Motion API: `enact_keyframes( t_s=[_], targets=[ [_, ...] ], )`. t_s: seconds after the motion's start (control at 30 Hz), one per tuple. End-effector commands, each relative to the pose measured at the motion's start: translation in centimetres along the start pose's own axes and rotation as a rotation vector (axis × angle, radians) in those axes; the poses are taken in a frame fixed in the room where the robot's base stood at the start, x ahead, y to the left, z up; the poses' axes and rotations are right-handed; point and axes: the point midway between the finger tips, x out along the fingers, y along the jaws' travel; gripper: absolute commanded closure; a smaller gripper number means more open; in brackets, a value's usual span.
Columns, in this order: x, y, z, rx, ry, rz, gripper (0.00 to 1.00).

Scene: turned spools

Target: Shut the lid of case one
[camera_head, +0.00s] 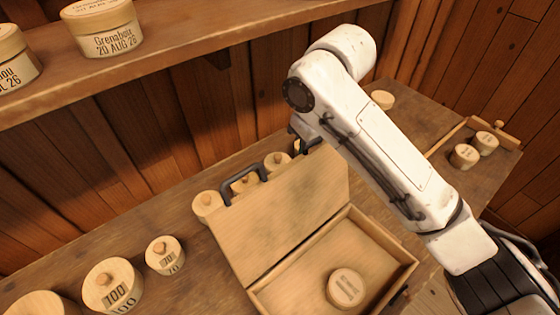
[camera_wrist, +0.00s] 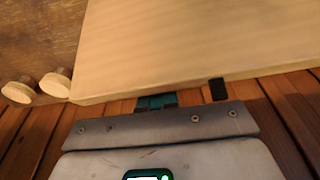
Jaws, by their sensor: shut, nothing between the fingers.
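A pale wooden case (camera_head: 385,245) stands open on the bench, with a round wooden piece (camera_head: 345,288) inside. No case number is readable. Its lid (camera_head: 285,210) is raised and leans back, with a dark handle (camera_head: 238,184) on its far edge. The lid fills the upper part of the wrist view (camera_wrist: 200,45), where a dark block (camera_wrist: 218,89) sits on its edge. My gripper (camera_wrist: 157,102) is shut and empty, with its tips at the lid's edge; I cannot tell whether they touch. In the head view the lid and my arm hide the fingertips.
Wooden spools (camera_head: 112,284) stand left of the case, and several more are partly hidden behind the lid. A shelf (camera_head: 190,50) with labelled round boxes (camera_head: 103,28) hangs above. Small round pieces (camera_head: 464,156) lie at the right. A plank wall closes the back.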

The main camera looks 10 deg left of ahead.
Motion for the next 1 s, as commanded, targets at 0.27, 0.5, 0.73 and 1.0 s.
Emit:
enact_keyframes(
  t_s=[0.27, 0.5, 0.73, 1.0],
  targets=[
    [-0.2, 0.1, 1.1, 0.001, -0.001, -0.001, 1.00],
    [-0.3, 0.1, 2.0, 0.002, -0.004, -0.003, 1.00],
    [-0.3, 0.1, 2.9, 0.004, -0.007, -0.003, 1.00],
    [-0.2, 0.1, 4.0, 0.004, -0.014, -0.006, 1.00]
  ],
)
